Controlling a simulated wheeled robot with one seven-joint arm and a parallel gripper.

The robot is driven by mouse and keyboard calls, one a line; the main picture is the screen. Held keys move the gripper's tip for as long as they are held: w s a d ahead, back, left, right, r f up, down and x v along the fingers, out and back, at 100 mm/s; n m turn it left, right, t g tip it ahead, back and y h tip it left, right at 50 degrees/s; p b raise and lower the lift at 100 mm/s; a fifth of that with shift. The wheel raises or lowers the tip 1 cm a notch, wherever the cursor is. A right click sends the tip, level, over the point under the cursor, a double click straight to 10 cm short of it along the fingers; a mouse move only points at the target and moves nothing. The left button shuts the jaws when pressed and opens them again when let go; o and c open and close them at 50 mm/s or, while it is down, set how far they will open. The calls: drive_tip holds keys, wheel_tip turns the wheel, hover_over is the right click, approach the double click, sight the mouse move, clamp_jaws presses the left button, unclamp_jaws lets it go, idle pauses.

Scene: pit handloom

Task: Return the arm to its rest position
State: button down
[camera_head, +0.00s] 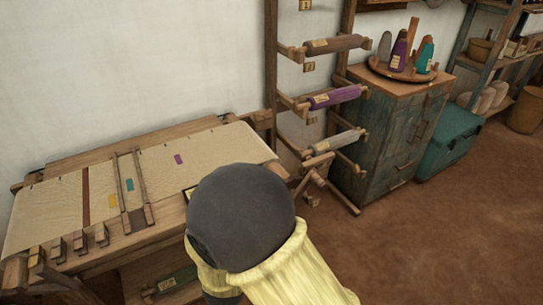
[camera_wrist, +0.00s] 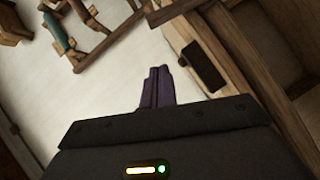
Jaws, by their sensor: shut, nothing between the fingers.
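My gripper (camera_wrist: 157,86) shows in the wrist view as two dark fingers close together, shut and empty. It points at a pale surface and touches nothing that I can see. In the head view my arm, with a dark round joint (camera_head: 241,215) and a yellow sleeve (camera_head: 290,272), rises at the bottom middle in front of the loom's right end. My gripper cannot be made out in the head view.
The loom (camera_head: 160,212) with cream cloth stands at the left. A rack holds several rolls, including a purple one (camera_head: 335,96). A cabinet (camera_head: 375,135) carries a tray of cones, with a teal chest (camera_head: 448,140) beside it. Brown floor (camera_head: 450,240) is clear at lower right.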

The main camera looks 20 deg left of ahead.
drive_tip(key=w+d+r+m+g+h+p, duration=0.1)
drive_tip(key=w+d+r+m+g+p, duration=0.25)
drive_tip(key=d, duration=0.45)
drive_tip(key=w+d+r+m+g+p, duration=0.25)
drive_tip(key=d+m, duration=0.25)
drive_tip(key=d, duration=0.3)
drive_tip(key=s+d+r+m+g+h+p, duration=0.1)
drive_tip(key=s+d+r+m+g, duration=0.1)
drive_tip(key=d, duration=0.5)
drive_tip(key=s+d+r+m+g+h+p, duration=0.1)
drive_tip(key=s+d+r+m+g+p, duration=0.1)
drive_tip(key=s+d, duration=0.3)
drive_tip(key=s+d+r+m+g+h+p, duration=0.1)
drive_tip(key=s+d+r+m+g, duration=0.1)
drive_tip(key=d, duration=0.8)
drive_tip(key=shift+s+d+r+m+p, duration=0.2)
drive_tip(key=shift+s+r+m+p, duration=0.35)
drive_tip(key=shift+m, duration=0.7)
drive_tip(key=shift+s+f, duration=0.1)
drive_tip(key=shift+f, duration=0.1)
